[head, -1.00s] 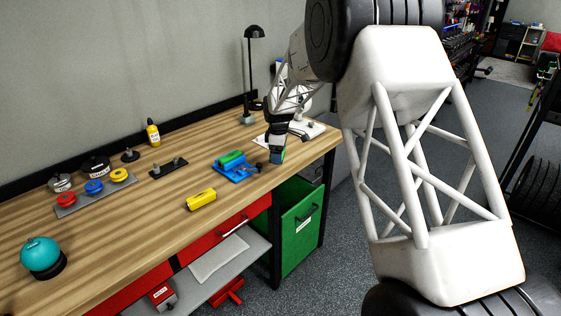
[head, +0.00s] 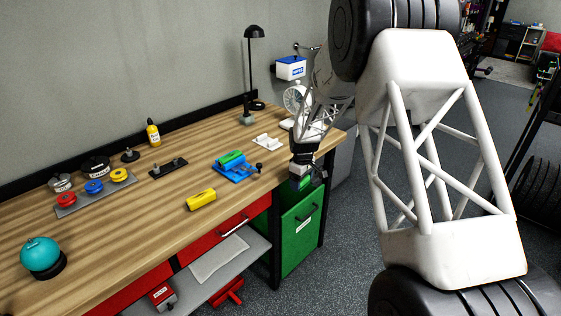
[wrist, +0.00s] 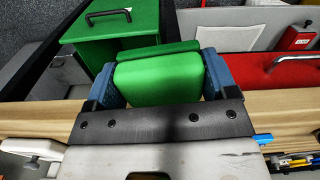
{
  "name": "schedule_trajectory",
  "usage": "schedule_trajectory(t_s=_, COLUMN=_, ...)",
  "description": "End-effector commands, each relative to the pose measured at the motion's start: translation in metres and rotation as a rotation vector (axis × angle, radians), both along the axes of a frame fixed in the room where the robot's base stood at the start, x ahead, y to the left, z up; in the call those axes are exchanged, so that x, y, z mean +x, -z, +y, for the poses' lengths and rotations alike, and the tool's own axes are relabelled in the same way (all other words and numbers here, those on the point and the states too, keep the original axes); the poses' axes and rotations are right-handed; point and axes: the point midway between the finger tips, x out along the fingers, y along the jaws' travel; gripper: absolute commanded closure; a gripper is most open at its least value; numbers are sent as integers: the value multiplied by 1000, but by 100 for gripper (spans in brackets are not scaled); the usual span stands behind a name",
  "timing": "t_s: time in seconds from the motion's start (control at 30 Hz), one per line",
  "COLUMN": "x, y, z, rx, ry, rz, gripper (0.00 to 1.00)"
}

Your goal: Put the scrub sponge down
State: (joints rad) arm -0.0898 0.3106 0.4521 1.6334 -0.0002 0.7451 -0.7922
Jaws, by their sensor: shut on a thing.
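The scrub sponge (wrist: 158,80) is a bright green block with a darker green layer along its far side in the wrist view. My gripper (wrist: 160,68) is shut on it, with a blue fingertip pressed on each side. In the head view, my gripper (head: 304,182) points down at the bench's front edge near its right end. Only a small green part of the sponge (head: 302,185) shows there. The wrist view shows the bench edge below the sponge and a green cabinet (wrist: 118,35) beyond it.
A lamp (head: 247,75) stands behind. A red drawer (head: 215,237) is under the bench. Front bench area is largely clear.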

Motion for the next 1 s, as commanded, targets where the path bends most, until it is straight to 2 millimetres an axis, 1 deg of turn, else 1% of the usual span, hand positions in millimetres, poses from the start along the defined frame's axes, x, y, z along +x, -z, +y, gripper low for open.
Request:
schedule_trajectory(t_s=0.03, x=-1, y=10, z=-5, rx=0, ry=24, rz=3, gripper=43)
schedule_trajectory(t_s=0.17, x=-1, y=36, z=-18, rx=-1, ry=103, rz=3, gripper=43)
schedule_trajectory(t_s=0.27, x=-2, y=63, z=-34, rx=0, ry=187, rz=4, gripper=43)
schedule_trajectory(t_s=0.3, x=-4, y=76, z=-40, rx=0, ry=226, rz=6, gripper=43)
schedule_trajectory(t_s=0.43, x=-9, y=120, z=-64, rx=-1, ry=364, rz=5, gripper=43)
schedule_trajectory(t_s=0.6, x=-21, y=176, z=-93, rx=-1, ry=542, rz=5, gripper=43)
schedule_trajectory(t_s=0.7, x=-27, y=199, z=-106, rx=0, ry=623, rz=3, gripper=43)
schedule_trajectory(t_s=0.8, x=-33, y=218, z=-115, rx=-1, ry=683, rz=2, gripper=43)
schedule_trajectory(t_s=1.0, x=-43, y=244, z=-129, rx=0, ry=775, rz=1, gripper=43)
